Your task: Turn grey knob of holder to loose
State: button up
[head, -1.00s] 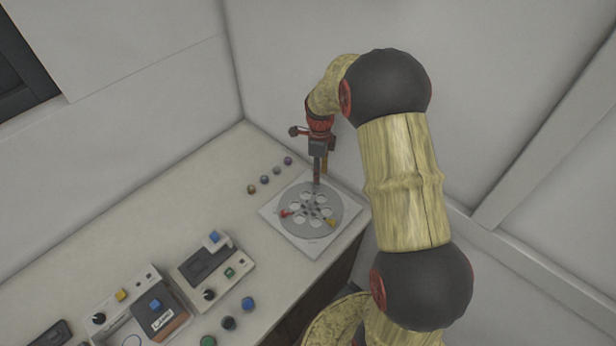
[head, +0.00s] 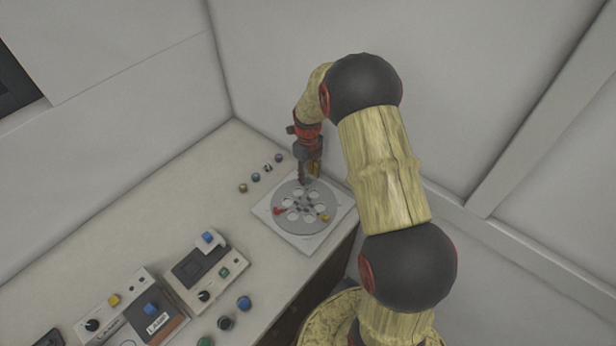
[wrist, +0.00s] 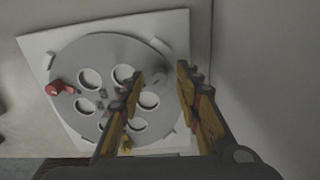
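The holder (head: 283,220) is a round grey disc with several round holes, lying on a white square plate at the worktop's far corner. It also shows in the wrist view (wrist: 70,58). A red knob (head: 278,211) sits on its left and a yellow knob (head: 325,218) on its right front. In the wrist view, a faint grey round shape, apparently the grey knob (wrist: 160,75), shows between my fingertips near the disc's edge; its pointing direction is unclear. My gripper (wrist: 160,76) is open, pointing down over that side, its fingers apart. Contact cannot be told.
Control boxes with buttons and knobs (head: 205,270) sit to the left front. A wall rises close behind my gripper. The worktop between the boxes and back wall is clear.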

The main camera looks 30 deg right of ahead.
jog(key=shift+f, duration=0.45)
jog(key=c, duration=0.8)
grip_shut()
